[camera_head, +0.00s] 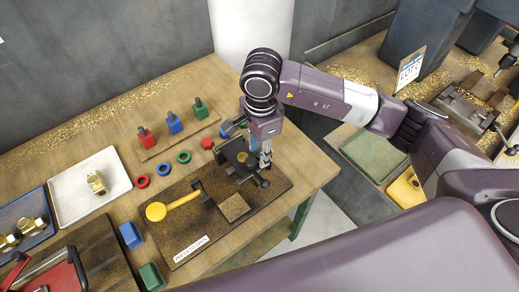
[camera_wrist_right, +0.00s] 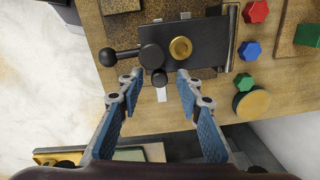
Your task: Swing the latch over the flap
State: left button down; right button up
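The dark flap (camera_wrist_right: 205,40) of the fixture carries a round brass piece (camera_wrist_right: 180,48) in the right wrist view. The latch (camera_wrist_right: 126,55) is a black arm with a ball knob at its left end and a round hub beside the flap's left part. My right gripper (camera_wrist_right: 158,82) is open, its two blue-padded fingers spread on either side of the hub's near end, with nothing visibly held. In the head view this gripper (camera_head: 265,158) hangs over the fixture's right side and partly hides the latch. Contact cannot be told. My left gripper is not in view.
The fixture stands on a dark board (camera_head: 178,228) near the table's right edge. A yellow-ended lever (camera_head: 157,211) lies to its left. A rack (camera_head: 163,141) with red, blue and green pieces stands behind, and a white tray (camera_head: 70,203) is at left.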

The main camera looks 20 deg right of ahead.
notch_tip(320, 180, up, 12)
jog(key=shift+s, duration=0.2)
dwell(0.4)
